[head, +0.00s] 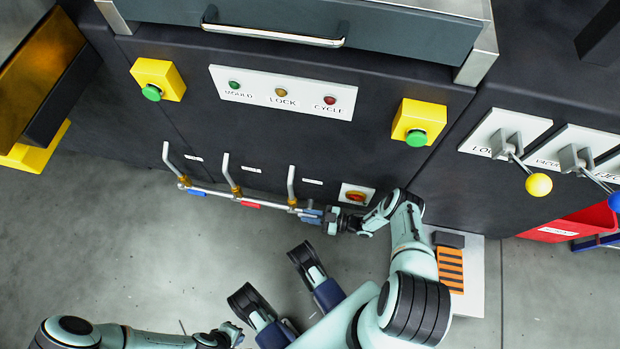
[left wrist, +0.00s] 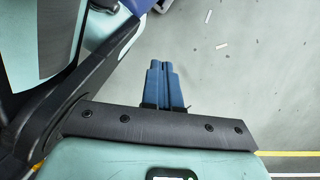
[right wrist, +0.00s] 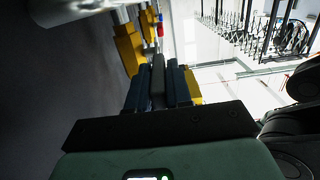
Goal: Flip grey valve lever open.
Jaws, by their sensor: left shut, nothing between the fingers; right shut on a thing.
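Three valves with brass bodies sit along a pipe low on the dark machine front. The left one has a blue lever (head: 197,193), the middle one a red lever (head: 250,205). The right valve (head: 292,202) is the one at my right gripper (head: 314,215). In the right wrist view, the grey lever (right wrist: 158,76) stands between the two blue fingers, which are shut on it. The fingers hide most of it in the head view. My left gripper (head: 236,333) is low at the left, away from the valves; its fingers (left wrist: 162,84) are together and empty.
Bent grey pipes (head: 291,182) rise above the valves. Yellow boxes with green buttons (head: 418,123) are higher up. The floor (head: 130,240) at left is clear.

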